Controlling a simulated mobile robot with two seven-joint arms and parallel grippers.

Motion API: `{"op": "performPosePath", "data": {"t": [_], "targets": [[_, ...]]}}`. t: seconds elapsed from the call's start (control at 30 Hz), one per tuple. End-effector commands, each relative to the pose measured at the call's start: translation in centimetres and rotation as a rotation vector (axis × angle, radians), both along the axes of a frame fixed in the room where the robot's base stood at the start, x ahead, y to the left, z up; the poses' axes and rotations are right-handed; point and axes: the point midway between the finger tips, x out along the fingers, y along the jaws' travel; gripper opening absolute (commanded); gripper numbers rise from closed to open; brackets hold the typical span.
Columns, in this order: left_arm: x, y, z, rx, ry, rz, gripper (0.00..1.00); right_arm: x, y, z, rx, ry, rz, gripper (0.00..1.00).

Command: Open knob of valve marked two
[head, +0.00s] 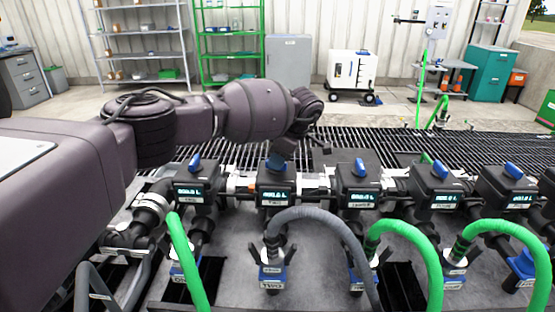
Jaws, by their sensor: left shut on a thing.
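A row of black valve units with small lit displays runs across the view. The second unit from the left (275,193) has a blue knob (275,162) on top, partly hidden by my left gripper. The label under its display is too small to read surely. My left gripper (281,153) reaches in from the left, points down and is shut on this knob. Blue knobs also stand on the first unit (195,162) and the third unit (360,167). My right gripper is not in view.
A grey hose (318,214) arches in front of the second and third units. Green hoses (410,228) rise at the left and right. A black grating (400,145) lies behind the units. Shelves, a grey cabinet (288,62) and a white cart (352,70) stand far back.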

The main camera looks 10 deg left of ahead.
Motion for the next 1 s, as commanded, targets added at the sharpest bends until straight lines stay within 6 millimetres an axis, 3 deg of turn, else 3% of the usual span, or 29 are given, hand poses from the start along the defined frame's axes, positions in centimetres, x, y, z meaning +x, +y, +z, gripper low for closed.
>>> {"op": "performPosePath", "data": {"t": [0.4,1.0], "targets": [[0.09,0.06,-0.12,0.0,0.001,0.206,0.0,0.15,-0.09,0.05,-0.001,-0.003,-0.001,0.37],[0.07,0.07,-0.07,0.0,0.0,0.242,0.0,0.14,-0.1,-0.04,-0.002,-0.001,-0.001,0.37]]}}
